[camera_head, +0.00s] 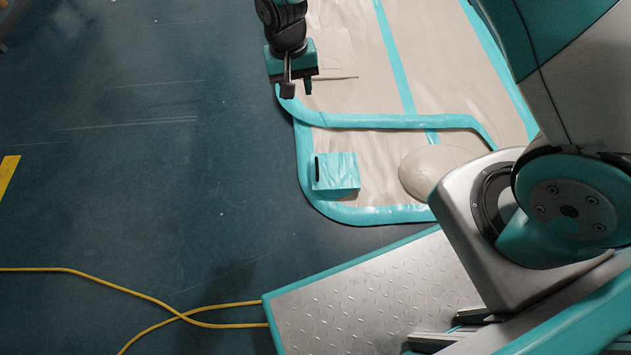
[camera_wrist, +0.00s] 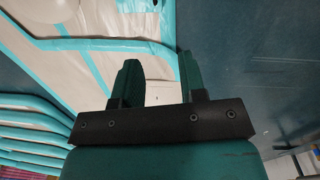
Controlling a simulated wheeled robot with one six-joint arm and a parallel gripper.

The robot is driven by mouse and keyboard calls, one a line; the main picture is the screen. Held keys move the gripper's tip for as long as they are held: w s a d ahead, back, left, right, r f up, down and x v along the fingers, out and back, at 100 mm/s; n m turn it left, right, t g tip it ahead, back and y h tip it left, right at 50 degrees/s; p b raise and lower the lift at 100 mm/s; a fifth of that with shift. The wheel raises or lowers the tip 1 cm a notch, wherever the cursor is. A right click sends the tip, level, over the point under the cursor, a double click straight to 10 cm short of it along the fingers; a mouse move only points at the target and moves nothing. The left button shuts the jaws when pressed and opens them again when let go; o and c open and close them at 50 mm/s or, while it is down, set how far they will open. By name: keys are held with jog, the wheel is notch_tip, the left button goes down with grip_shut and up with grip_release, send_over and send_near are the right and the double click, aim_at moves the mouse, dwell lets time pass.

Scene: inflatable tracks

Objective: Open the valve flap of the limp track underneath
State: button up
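A limp beige track (camera_head: 350,200) with teal edging lies flat on the floor in the head view. It also shows in the wrist view (camera_wrist: 95,45), running from the upper left. A teal flap (camera_head: 336,172) with a dark strip at its left end lies near the track's near left corner. Whether it covers a valve cannot be seen. My gripper (camera_head: 298,88) hangs over the track's left edge, farther off than the flap and apart from it. In the wrist view its two fingers (camera_wrist: 158,66) are spread with nothing between them.
A beige dome-shaped lump (camera_head: 428,168) sits right of the flap, partly behind my arm. A raised teal tube (camera_head: 400,121) crosses the track. A yellow cable (camera_head: 130,291) lies on the floor. A stack of teal-edged layers (camera_wrist: 30,135) shows in the wrist view. The left floor is mostly clear.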

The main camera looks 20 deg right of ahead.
jog(key=m+h+b, duration=0.1)
jog(key=m+b, duration=0.1)
jog(key=b, duration=0.5)
send_near(317, 167)
jog(key=f+b, duration=0.5)
jog(key=d+f+b, duration=0.1)
jog(key=f+b, duration=0.2)
jog(key=shift+s+d+f, duration=0.15)
jog(key=shift+s+f, duration=0.05)
jog(key=shift+f, duration=0.05)
jog(key=shift+c, duration=0.2)
grip_shut()
